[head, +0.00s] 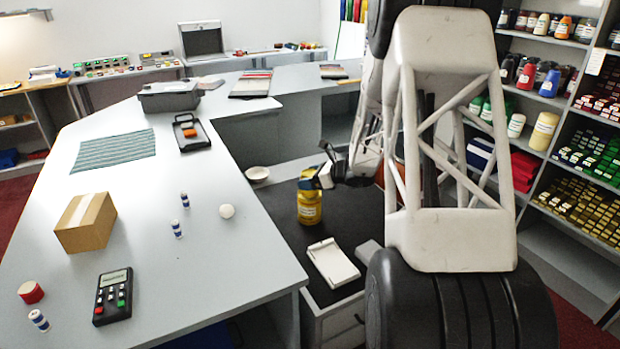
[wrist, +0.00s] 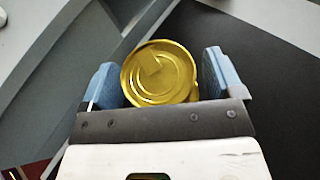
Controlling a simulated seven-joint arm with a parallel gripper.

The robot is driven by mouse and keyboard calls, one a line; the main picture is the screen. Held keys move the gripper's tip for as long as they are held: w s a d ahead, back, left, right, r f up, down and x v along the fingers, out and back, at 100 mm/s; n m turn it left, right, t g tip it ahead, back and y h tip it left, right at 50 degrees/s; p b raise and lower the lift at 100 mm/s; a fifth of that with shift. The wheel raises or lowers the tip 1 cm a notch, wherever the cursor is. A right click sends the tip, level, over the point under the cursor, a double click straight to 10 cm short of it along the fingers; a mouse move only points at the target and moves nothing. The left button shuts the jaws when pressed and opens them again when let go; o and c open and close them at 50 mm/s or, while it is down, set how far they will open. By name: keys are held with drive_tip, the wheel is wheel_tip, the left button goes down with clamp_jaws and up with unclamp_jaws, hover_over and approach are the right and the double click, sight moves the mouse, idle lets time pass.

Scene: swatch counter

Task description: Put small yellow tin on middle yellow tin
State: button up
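In the head view a yellow tin (head: 309,208) with a pale label stands upright on the dark counter. My gripper (head: 318,180) is at its upper part, with a blue finger across the yellow there. In the wrist view a round gold tin lid (wrist: 159,73) lies between my two blue fingers (wrist: 162,78). The fingers sit close on either side of it; whether both touch it I cannot tell. A sliver of gold shows beside and below the lid, perhaps a second tin underneath. The join between the tins is hidden.
A white tray-like block (head: 333,262) lies in front of the tin and a white bowl (head: 257,174) behind it to the left. The grey counter (head: 215,265) at left holds a carton (head: 86,222) and a calculator (head: 113,296). Shelves (head: 560,130) stand at right.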

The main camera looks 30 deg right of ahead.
drive_tip(key=shift+r, duration=0.1)
drive_tip(key=shift+r, duration=0.1)
drive_tip(key=v, duration=1.2)
idle(0.8)
drive_tip(key=s+a+r+n+g+h, duration=0.1)
drive_tip(key=s+a+r+n+g, duration=0.5)
drive_tip(key=a, duration=0.6)
drive_tip(key=s+a+r+n+g, duration=0.1)
drive_tip(key=s+a+r+n, duration=0.3)
drive_tip(key=s+a+n, duration=0.6)
drive_tip(key=s+a+r+n+h, duration=0.1)
drive_tip(key=s+a+n+h, duration=0.3)
drive_tip(key=s, duration=0.7)
drive_tip(key=s+a+r+n+h, duration=0.2)
drive_tip(key=s+a+n, duration=0.4)
drive_tip(key=s, duration=0.5)
drive_tip(key=shift+a+n+g+h, duration=0.3)
drive_tip(key=shift+a+n+h, duration=0.1)
drive_tip(key=shift+n+h, duration=0.45)
